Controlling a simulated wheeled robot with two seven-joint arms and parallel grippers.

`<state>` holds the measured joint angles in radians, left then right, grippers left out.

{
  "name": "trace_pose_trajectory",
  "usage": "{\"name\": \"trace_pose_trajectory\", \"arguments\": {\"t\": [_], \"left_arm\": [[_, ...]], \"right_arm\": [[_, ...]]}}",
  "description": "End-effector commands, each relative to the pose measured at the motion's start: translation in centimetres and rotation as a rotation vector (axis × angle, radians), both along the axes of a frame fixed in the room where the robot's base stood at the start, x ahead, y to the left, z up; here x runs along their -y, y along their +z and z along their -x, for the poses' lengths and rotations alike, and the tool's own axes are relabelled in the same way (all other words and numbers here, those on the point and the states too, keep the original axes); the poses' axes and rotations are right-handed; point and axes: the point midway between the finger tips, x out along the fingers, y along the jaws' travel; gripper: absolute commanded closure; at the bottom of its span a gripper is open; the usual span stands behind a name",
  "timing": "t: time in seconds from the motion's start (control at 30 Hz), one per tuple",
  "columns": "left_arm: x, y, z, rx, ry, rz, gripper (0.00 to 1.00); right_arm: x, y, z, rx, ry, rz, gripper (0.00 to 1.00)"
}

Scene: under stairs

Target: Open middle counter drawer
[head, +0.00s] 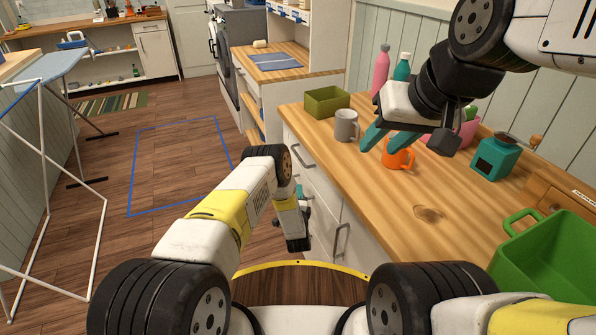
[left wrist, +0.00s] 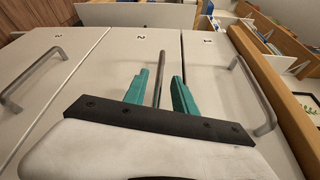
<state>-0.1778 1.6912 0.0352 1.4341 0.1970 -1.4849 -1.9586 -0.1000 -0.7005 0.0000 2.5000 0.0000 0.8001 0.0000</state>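The counter drawers show in the left wrist view as white fronts numbered 1, 2 and 3. The middle drawer (left wrist: 120,65), marked 2, looks closed, and its dark bar handle (left wrist: 159,76) stands between the teal fingers of my left gripper (left wrist: 160,88). Those fingers are apart, one on each side of the handle, with small gaps visible. In the head view my left gripper (head: 299,191) is low beside the counter front, partly hidden by its own arm. My right gripper (head: 380,150) is open and empty above the counter, near the grey mug and orange mug.
The wooden counter (head: 360,195) holds a grey mug (head: 346,125), an orange mug (head: 398,155), a green box (head: 326,102), a teal container (head: 494,157) and a green crate (head: 540,262). An ironing board (head: 45,72) stands at left. The floor (head: 175,165) between is clear.

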Motion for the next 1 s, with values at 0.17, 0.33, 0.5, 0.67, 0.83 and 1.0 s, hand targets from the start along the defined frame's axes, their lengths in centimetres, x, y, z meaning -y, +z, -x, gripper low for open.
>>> {"name": "trace_pose_trajectory", "arguments": {"t": [0.17,0.33,0.5,0.67,0.83,1.0], "left_arm": [[-0.1,-0.2,-2.9,0.002,0.003,0.002,0.67],[0.0,-0.4,-4.5,0.001,0.000,0.001,0.67],[0.0,-0.4,-4.9,-0.001,-0.001,0.000,0.67],[0.0,-0.4,-4.9,-0.001,-0.001,0.000,0.67],[0.0,-0.4,-4.9,-0.001,-0.001,0.000,1.00],[0.0,-0.4,-4.8,-0.001,-0.001,0.000,1.00]], "right_arm": [[0.0,0.0,0.0,0.000,0.000,0.000,0.64],[0.0,0.0,0.0,0.000,0.000,0.000,0.64],[0.0,0.0,0.0,0.000,0.000,0.000,0.64],[0.0,0.0,0.0,0.000,0.000,0.000,0.64],[0.0,0.0,0.0,0.000,0.000,0.000,0.64],[0.0,0.0,0.0,0.000,0.000,0.000,0.64]]}}
